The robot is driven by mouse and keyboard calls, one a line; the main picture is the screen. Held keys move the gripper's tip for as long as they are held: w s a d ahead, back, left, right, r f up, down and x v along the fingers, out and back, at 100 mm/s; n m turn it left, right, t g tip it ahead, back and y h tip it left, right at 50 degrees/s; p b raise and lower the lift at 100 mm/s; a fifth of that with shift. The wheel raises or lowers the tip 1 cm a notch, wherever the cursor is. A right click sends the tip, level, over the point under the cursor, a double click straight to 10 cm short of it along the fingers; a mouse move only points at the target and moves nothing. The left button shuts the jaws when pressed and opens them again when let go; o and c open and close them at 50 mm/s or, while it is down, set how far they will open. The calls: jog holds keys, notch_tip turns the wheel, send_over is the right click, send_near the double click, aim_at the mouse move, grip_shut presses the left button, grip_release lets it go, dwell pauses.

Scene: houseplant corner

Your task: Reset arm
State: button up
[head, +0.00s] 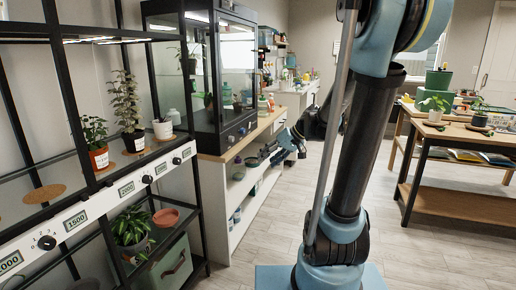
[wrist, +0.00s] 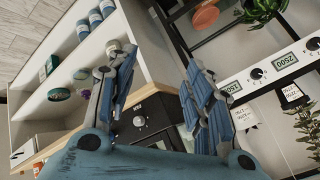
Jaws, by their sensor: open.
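My gripper (wrist: 158,58) shows in the wrist view with its two blue and grey segmented fingers spread well apart and nothing between them. Behind the fingers are a white shelf unit with a wooden edge and a black box with a knob. In the head view my blue and black arm rises up the middle, and part of its far end shows beside the white shelf unit.
A black plant rack (head: 74,95) with potted plants and dials stands at the left. A glass cabinet (head: 208,75) sits on the white shelf unit (head: 229,193). A wooden workbench (head: 445,205) with plants stands at the right. The floor (head: 440,250) before it is clear.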

jog(key=s+d+f+m+h, duration=0.1)
jog(key=s+d+f+h, duration=0.1)
jog(key=s, duration=0.5)
jog(key=s+d+f+m+h, duration=0.1)
jog(key=s+d+f+h, duration=0.2)
jog(key=s+d, duration=0.4)
jog(key=s+d+f+m+g+h, duration=0.1)
jog(key=s+d+f+h, duration=0.2)
jog(key=s, duration=0.6)
jog(key=shift+d+f+m, duration=0.4)
jog(key=shift+d+f, duration=0.1)
jog(key=shift+d, duration=0.7)
jog(key=shift+s, duration=0.1)
